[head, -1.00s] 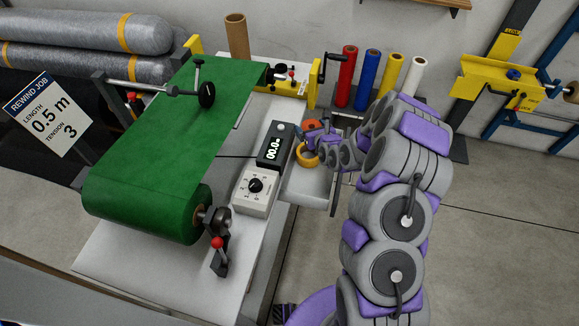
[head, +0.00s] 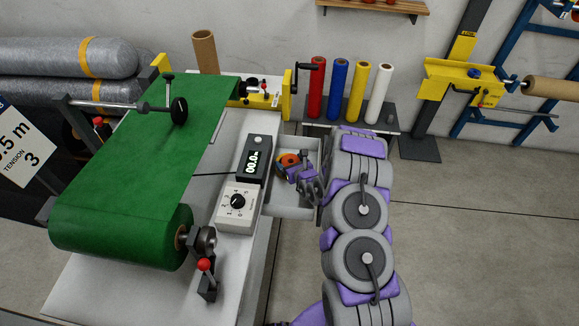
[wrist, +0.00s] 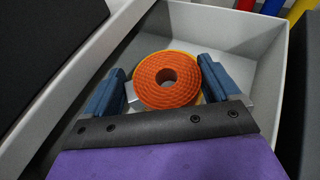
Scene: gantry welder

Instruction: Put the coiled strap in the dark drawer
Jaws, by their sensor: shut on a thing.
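The coiled strap is an orange, ribbed roll with a dark centre hole (wrist: 146,86). It also shows in the head view as a small orange spot (head: 287,159). My gripper (wrist: 163,74) has its two blue fingers on either side of the coil and is shut on it. In the head view my gripper (head: 296,168) is over the open drawer (head: 290,211), whose inside looks light grey. The coil is within the drawer walls in the wrist view; I cannot tell whether it touches the floor. A yellow rim shows under the coil, mostly hidden.
The control box with dial (head: 238,205) and the black display (head: 252,160) stand left of the drawer. A green roll (head: 125,235) lies on the bench. Red, blue, yellow and white rolls (head: 338,90) stand behind. The floor at right is clear.

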